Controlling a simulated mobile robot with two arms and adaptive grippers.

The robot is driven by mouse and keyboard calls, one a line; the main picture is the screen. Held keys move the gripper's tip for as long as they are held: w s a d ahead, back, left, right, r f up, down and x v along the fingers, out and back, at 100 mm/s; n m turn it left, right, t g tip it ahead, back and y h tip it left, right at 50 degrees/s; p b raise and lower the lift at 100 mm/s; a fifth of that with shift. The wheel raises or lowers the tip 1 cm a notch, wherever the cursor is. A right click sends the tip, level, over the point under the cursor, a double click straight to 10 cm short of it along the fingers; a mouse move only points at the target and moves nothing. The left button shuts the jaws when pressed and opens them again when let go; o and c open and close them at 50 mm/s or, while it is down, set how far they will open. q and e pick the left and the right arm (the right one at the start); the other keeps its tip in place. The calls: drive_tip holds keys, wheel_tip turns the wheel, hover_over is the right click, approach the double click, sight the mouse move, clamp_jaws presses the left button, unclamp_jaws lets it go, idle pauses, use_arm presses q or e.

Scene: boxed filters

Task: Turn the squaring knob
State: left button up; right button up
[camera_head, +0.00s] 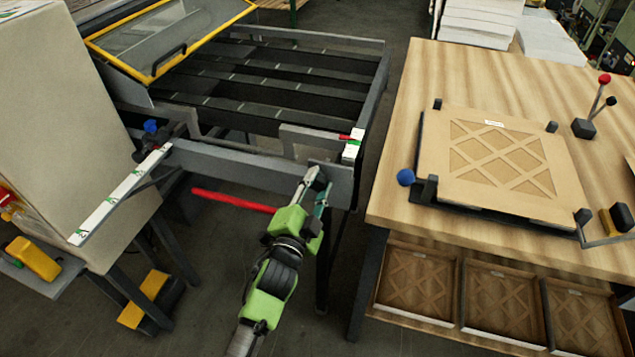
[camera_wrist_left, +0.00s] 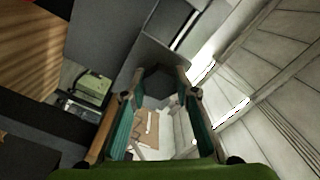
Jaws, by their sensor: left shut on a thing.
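My left gripper (camera_head: 317,187) reaches up to the front rail of the grey machine frame (camera_head: 235,167), near the frame's right corner. In the left wrist view its two teal-padded fingers stand on either side of a dark hexagonal knob (camera_wrist_left: 158,84), which I take as the squaring knob, and the gripper is shut on it. In the head view the knob is hidden by the fingers, so I cannot tell how far it is turned. My right gripper is in neither view.
A wooden table (camera_head: 400,125) on the right carries a filter panel (camera_head: 490,190) in a fixture with a blue knob (camera_head: 405,177). Boxed filters (camera_head: 417,282) sit below it. A red bar (camera_head: 233,201) sticks out below the rail. A large pale box (camera_head: 65,130) stands left.

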use_arm(q)
drive_tip(key=shift+n+p, duration=0.45)
drive_tip(key=shift+n, duration=1.75)
drive_tip(key=o, duration=1.1)
drive_tip(key=v, duration=1.2)
